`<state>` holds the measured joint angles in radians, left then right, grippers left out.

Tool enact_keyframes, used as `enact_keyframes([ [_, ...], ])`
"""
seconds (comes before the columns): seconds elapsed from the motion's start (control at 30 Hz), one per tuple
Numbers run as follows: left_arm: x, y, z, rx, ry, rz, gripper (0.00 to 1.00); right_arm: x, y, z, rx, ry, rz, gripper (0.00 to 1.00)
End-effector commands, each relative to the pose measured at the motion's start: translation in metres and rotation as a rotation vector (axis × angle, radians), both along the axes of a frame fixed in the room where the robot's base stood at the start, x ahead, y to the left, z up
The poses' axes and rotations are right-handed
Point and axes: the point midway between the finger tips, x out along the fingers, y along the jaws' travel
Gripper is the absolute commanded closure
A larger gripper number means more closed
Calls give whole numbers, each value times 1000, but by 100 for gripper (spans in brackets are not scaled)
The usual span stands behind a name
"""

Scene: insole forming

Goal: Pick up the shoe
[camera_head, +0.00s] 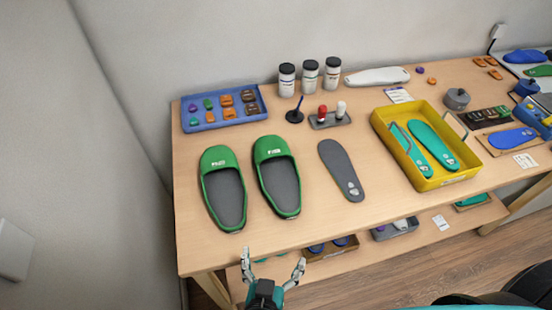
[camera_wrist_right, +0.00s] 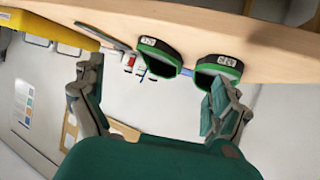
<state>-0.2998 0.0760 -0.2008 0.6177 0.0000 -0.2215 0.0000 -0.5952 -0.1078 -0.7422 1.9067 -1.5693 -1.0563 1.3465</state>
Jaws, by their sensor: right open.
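Two green shoes with dark grey insides lie side by side on the wooden table (camera_head: 300,228). The left shoe (camera_head: 224,190) and the right shoe (camera_head: 277,178) both have their toes toward the wall. My right gripper (camera_head: 273,262) is open and empty, in front of the table's front edge and apart from the shoes. In the right wrist view, the two fingers (camera_wrist_right: 155,100) stand wide apart, with one shoe (camera_wrist_right: 160,58) and the other shoe (camera_wrist_right: 219,70) beyond them. My left gripper is not in view.
A dark grey insole (camera_head: 340,170) lies right of the shoes. A yellow tray (camera_head: 468,178) holds teal insoles. A blue tray (camera_head: 225,122) with small blocks, white bottles (camera_head: 310,76) and a small stand (camera_head: 330,122) are behind. A lower shelf (camera_head: 420,228) holds bins.

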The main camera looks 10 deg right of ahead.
Motion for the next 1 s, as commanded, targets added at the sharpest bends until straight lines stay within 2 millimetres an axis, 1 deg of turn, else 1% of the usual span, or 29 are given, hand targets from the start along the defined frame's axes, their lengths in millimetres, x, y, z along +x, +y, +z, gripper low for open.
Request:
enact_keyframes([
  [0.03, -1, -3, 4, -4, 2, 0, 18, 1, -2, 14, 12, -26, -21, 0],
  [0.1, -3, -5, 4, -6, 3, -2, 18, 5, -6, 21, 18, -48, -39, 0],
  [0.13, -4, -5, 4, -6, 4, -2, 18, 8, -8, 21, 19, -53, -42, 0],
  [0.27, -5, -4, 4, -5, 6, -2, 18, 29, -17, 12, 19, -56, -43, 0],
  [0.33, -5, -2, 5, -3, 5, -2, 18, 43, -22, 6, 19, -56, -41, 0],
  [0.5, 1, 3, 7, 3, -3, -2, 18, 74, -35, -8, 17, -55, -39, 0],
  [0.6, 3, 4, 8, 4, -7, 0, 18, 89, -42, -16, 17, -53, -40, 0],
  [0.7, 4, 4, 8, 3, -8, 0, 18, 99, -46, -21, 18, -52, -38, 0],
  [0.87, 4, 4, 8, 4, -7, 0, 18, 107, -49, -25, 18, -51, -39, 0],
  [1.0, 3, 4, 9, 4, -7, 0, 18, 123, -54, -33, 16, -52, -39, 0],
])
